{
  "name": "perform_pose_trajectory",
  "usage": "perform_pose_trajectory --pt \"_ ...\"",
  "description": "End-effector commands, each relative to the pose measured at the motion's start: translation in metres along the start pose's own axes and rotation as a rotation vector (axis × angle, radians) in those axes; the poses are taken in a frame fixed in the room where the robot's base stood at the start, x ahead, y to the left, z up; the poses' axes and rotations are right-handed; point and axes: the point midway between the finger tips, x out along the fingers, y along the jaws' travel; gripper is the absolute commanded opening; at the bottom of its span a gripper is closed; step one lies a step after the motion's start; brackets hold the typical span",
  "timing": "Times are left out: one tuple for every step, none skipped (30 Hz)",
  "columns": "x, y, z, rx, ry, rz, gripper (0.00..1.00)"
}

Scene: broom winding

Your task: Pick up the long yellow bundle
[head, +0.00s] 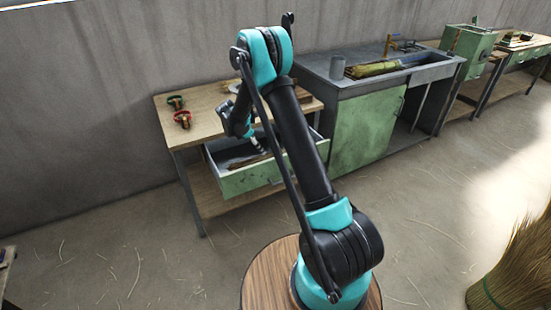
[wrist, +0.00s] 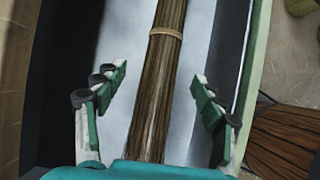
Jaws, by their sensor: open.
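A long yellow bundle (head: 375,69) lies in the sink of the grey-topped counter, in the head view; the wrist view does not show it. My gripper (wrist: 158,80) is open in the wrist view, with one finger on each side of a brown bundle (wrist: 168,80) tied with a light band. I see no contact between the fingers and this bundle. It lies in the open drawer (head: 262,178) of the workbench. In the head view my arm partly hides the drawer, and the gripper is small there.
The wooden workbench (head: 160,105) carries a red ring-shaped item (head: 182,118) and a green one (head: 175,102). A grey cup (head: 337,68) and a brass tap (head: 389,43) are at the sink counter (head: 345,92). A large straw bundle (head: 515,270) stands on the floor at right.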

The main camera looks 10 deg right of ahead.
Motion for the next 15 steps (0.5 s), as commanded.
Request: perform_pose_trajectory --pt "0.011 0.000 0.001 0.002 0.000 -0.001 0.69" --pt "0.017 0.000 0.001 0.002 0.000 -0.001 0.69" --pt "0.025 0.000 0.000 0.002 0.000 -0.001 0.69" --pt "0.030 0.000 0.000 0.003 0.000 -0.001 0.69" --pt "0.035 0.000 0.000 0.003 0.000 -0.001 0.69" --pt "0.041 0.000 0.001 0.003 0.000 -0.001 0.69" --pt "0.045 -0.001 0.001 0.002 0.000 -0.001 0.69" --pt "0.048 -0.001 0.001 0.002 0.000 -0.001 0.69" --pt "0.052 -0.001 0.001 0.002 0.000 -0.001 0.69" --pt "0.054 -0.001 0.001 0.002 0.000 -0.001 0.69" --pt "0.055 0.000 0.001 0.001 0.000 -0.001 0.69" --pt "0.057 -0.001 0.001 0.001 0.000 -0.001 0.69" --pt "0.058 -0.001 0.001 0.001 0.000 -0.001 0.69" --pt "0.059 -0.001 0.001 0.001 0.000 -0.001 0.69" --pt "0.060 -0.001 0.001 0.001 0.000 -0.001 0.69"
